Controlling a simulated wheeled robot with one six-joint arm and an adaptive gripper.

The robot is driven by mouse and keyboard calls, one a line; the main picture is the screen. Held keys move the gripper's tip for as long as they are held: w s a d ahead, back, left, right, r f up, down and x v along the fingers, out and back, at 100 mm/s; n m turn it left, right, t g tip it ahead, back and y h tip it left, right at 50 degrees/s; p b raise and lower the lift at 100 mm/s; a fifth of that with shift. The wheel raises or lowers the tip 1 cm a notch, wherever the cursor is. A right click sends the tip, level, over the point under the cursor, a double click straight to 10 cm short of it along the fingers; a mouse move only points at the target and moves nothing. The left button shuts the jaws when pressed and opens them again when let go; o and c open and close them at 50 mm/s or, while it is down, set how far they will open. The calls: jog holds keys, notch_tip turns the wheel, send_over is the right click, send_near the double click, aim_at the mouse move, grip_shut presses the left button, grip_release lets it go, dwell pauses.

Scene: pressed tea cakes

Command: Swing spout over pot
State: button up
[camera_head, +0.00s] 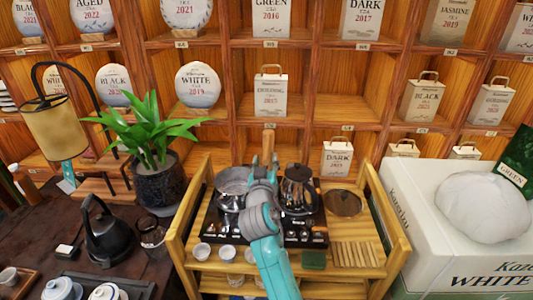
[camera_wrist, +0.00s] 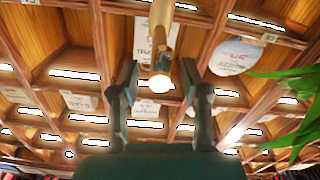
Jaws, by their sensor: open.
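A light wooden rod (camera_head: 268,139) stands up behind the tea cart, just beyond my gripper (camera_head: 266,163). It may be the spout or its handle; I cannot tell.
The wooden cart (camera_head: 396,247) also holds small white cups (camera_head: 227,252) and a round dark lid (camera_head: 342,203). A potted plant (camera_head: 157,150) stands close on the left, its leaves (camera_wrist: 285,80) at the wrist view's right. Shelves of tea packages are behind; a large white box (camera_head: 405,225) is right.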

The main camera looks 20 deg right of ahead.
aim_at(267, 153)
jog(key=shift+x, duration=2.4)
grip_shut()
